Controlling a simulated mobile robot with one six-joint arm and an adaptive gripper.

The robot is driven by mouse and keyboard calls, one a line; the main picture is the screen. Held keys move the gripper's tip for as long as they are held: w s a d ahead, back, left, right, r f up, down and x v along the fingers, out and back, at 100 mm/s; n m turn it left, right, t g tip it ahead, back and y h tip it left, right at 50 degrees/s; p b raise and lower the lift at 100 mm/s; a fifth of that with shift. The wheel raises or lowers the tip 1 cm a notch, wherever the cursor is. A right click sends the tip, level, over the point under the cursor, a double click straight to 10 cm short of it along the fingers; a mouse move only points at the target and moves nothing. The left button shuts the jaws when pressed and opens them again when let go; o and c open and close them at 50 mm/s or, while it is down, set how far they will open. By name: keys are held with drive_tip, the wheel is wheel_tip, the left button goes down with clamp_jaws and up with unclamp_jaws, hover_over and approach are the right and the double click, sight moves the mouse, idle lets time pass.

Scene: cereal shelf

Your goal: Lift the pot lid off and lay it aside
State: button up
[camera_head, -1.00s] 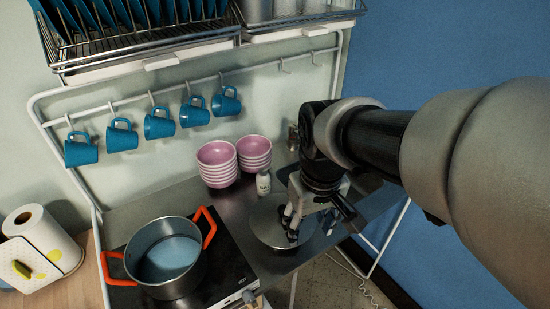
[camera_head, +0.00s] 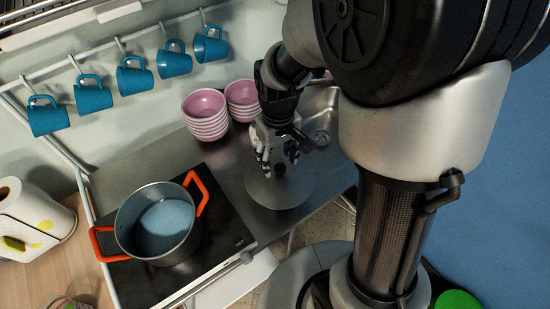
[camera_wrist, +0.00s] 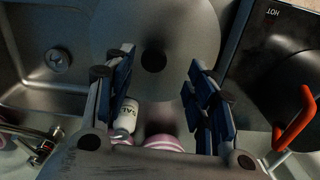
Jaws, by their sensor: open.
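The pot (camera_head: 163,225), steel with orange handles, stands uncovered on the black hob at the left, with a bluish inside. The round grey lid (camera_head: 290,192) lies flat on the steel counter right of the hob. Its dark knob (camera_wrist: 153,61) shows in the wrist view, between my finger lines. My gripper (camera_head: 277,160) is open and empty over the back part of the lid, its fingers on either side of the knob as seen from the wrist. The exact height above the lid is unclear.
Pink bowl stacks (camera_head: 206,115) stand behind the lid, with a white salt shaker (camera_wrist: 126,118) near them. A sink (camera_head: 318,125) is at the right. Blue mugs (camera_head: 133,77) hang from a rail above. A paper towel roll (camera_head: 25,220) is at the left.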

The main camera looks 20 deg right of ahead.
sight(279, 166)
drive_tip(key=f, duration=0.2)
drive_tip(key=f+b, duration=0.1)
drive_tip(key=f, duration=0.2)
drive_tip(key=shift+w+d+f+b, duration=0.35)
drive_tip(key=shift+f+b, duration=0.05)
drive_tip(key=shift+r, duration=0.1)
drive_tip(key=shift+c, duration=0.6)
clamp_jaws()
